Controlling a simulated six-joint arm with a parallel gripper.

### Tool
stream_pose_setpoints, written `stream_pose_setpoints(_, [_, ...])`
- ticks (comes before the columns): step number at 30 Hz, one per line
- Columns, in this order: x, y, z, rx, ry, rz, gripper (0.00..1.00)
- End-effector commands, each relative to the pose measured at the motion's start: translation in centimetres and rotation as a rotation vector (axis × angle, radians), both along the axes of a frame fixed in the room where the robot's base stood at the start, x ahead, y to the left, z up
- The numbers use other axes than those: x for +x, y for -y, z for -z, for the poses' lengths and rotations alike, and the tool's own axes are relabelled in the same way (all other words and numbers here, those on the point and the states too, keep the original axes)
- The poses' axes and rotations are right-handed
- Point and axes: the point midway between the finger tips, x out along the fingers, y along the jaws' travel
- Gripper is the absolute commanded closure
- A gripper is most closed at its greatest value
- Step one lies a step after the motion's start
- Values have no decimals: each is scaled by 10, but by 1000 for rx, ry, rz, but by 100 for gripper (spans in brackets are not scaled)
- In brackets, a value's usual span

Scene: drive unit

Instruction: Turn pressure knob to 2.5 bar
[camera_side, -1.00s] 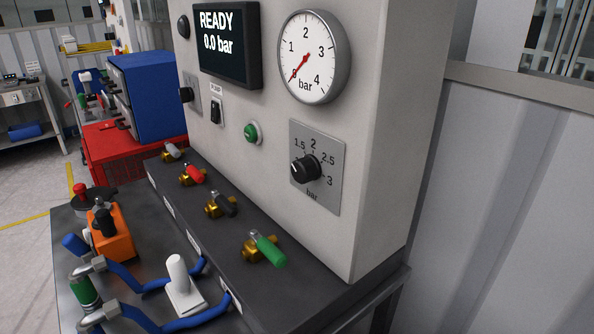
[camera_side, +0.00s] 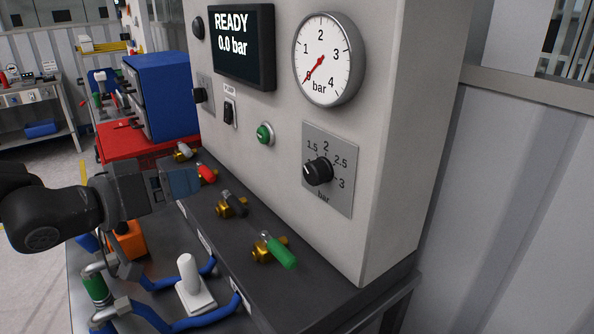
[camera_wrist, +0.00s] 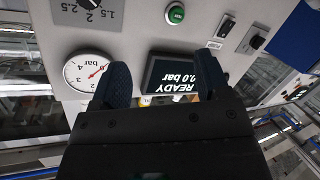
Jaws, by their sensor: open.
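The black pressure knob (camera_side: 318,171) sits on a grey scale plate (camera_side: 343,193) marked 1.5, 2, 2.5 and 3 bar on the pale panel. Its white mark points left, below 1.5. The knob also shows cut off at the top edge of the upside-down wrist view (camera_wrist: 90,3). The round gauge (camera_side: 328,60) reads about 0, and the display (camera_side: 243,45) says READY 0.0 bar. My gripper (camera_wrist: 162,78) is open and empty, its two dark fingers apart. In the side view my gripper (camera_side: 192,181) is left of the knob, well apart from it, near the red-handled valve.
A row of brass valves with red (camera_side: 206,174), black (camera_side: 234,203) and green (camera_side: 279,252) handles lies below the panel. A green button (camera_side: 265,134) and a pump switch (camera_side: 229,112) sit left of the knob. A white upright handle (camera_side: 190,283) and blue hoses are on the bench.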

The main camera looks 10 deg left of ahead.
Motion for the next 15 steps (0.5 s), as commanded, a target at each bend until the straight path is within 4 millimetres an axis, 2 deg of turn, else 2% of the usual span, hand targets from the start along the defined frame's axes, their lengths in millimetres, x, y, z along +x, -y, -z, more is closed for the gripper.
stream_pose_setpoints(1, [5,26,7,-56,17,60,31])
stream_pose_setpoints(3, [7,54,10,-135,43,133,31])
stream_pose_setpoints(6, [6,81,14,-219,60,212,31])
stream_pose_setpoints(11, [5,99,16,-275,70,267,31])
stream_pose_setpoints(15, [13,108,17,-279,69,269,31])
